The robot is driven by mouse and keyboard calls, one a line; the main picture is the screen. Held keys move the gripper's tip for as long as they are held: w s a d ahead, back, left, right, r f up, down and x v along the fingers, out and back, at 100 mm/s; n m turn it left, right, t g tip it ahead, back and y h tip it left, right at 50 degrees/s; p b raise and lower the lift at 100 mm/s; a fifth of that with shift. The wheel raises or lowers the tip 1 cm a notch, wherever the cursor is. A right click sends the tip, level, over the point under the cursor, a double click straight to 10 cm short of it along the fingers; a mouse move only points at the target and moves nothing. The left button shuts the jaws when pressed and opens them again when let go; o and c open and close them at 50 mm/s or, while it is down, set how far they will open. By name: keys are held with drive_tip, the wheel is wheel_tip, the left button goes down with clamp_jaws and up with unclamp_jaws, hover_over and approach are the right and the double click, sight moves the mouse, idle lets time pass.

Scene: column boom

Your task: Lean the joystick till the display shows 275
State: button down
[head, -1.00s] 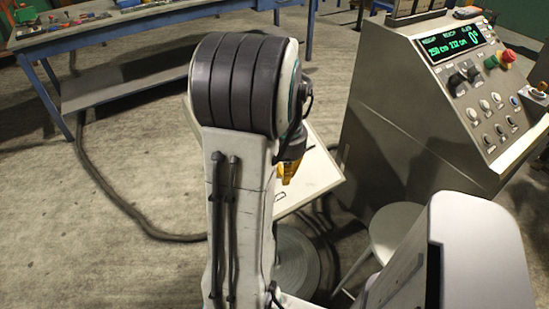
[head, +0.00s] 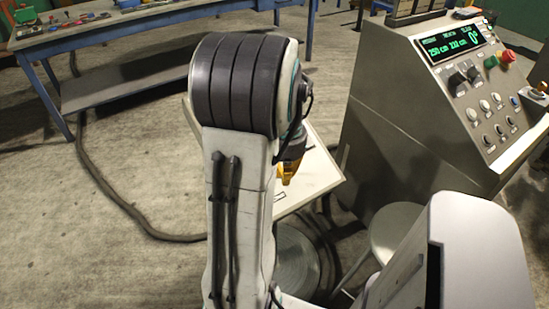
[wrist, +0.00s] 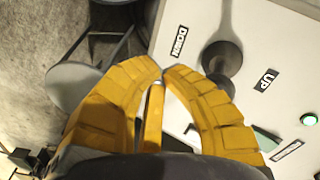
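The joystick (wrist: 222,62) is a dark round-topped stick on a pale panel (wrist: 190,25), between the labels DOWN and UP in the wrist view. My gripper (wrist: 164,75) has yellow fingers with their tips together, empty, just left of the joystick. The right finger overlaps the joystick's lower edge in this view; I cannot tell whether they touch. In the head view my gripper (head: 289,172) is mostly hidden behind my arm, above the pale panel (head: 322,170). The green display (head: 455,42) appears to read 250 cm, 232 cm and 0°.
A grey console (head: 400,120) with knobs and a red button (head: 507,56) stands at the right. A round stool (head: 395,225) is near the panel. A green-lit button (wrist: 309,119) lies right of the joystick. A blue workbench (head: 130,25) is at the back left.

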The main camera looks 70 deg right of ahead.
drive_tip(key=shift+w, duration=0.1)
drive_tip(key=shift+w+d+p, duration=0.3)
drive_tip(key=shift+w+d, duration=0.25)
drive_tip(key=shift+w, duration=0.2)
drive_tip(key=shift+w+d+p, duration=0.25)
drive_tip(key=shift+w+d, duration=0.25)
drive_tip(key=shift+w, duration=0.2)
drive_tip(key=shift+f, duration=0.1)
idle(2.6)
drive_tip(key=s+a+r+p, duration=0.2)
drive_tip(key=r+p, duration=0.3)
drive_tip(key=r, duration=0.3)
drive_tip(key=shift+s+a+p, duration=0.25)
drive_tip(key=shift+s+p, duration=0.05)
drive_tip(key=shift+s, duration=0.5)
drive_tip(key=shift+r, duration=0.1)
idle(0.8)
